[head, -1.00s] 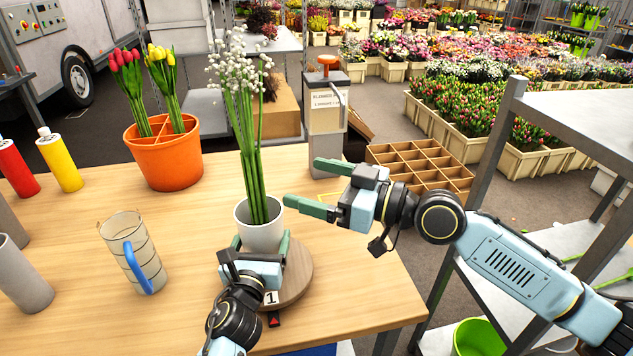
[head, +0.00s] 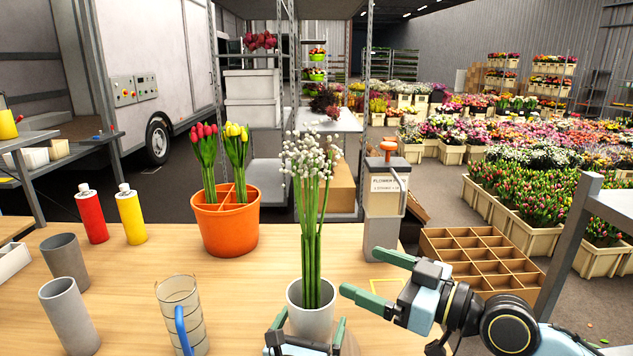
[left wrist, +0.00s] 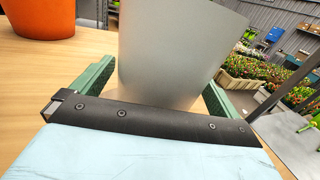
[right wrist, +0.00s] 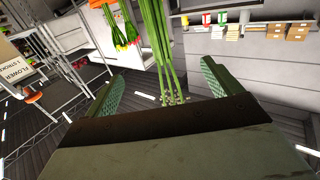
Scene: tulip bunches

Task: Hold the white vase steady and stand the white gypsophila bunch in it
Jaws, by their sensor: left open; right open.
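The white gypsophila bunch (head: 311,185) stands upright in the white vase (head: 310,318), its green stems inside the rim. My left gripper (head: 305,338) is open at the bottom of the head view. In the left wrist view the vase (left wrist: 175,50) stands between its spread fingers (left wrist: 155,92); contact is not clear. My right gripper (head: 378,280) is open and empty, to the right of the vase and apart from the stems. In the right wrist view the stems (right wrist: 158,45) show beyond its open fingers (right wrist: 165,85). The vase's base is hidden in the head view.
An orange divided pot (head: 226,225) with red and yellow tulips stands behind left. A measuring jug (head: 182,315) with a blue handle is left of the vase. A flower food dispenser (head: 384,205) stands behind right. Grey cylinders (head: 68,315) and bottles (head: 131,215) are at left.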

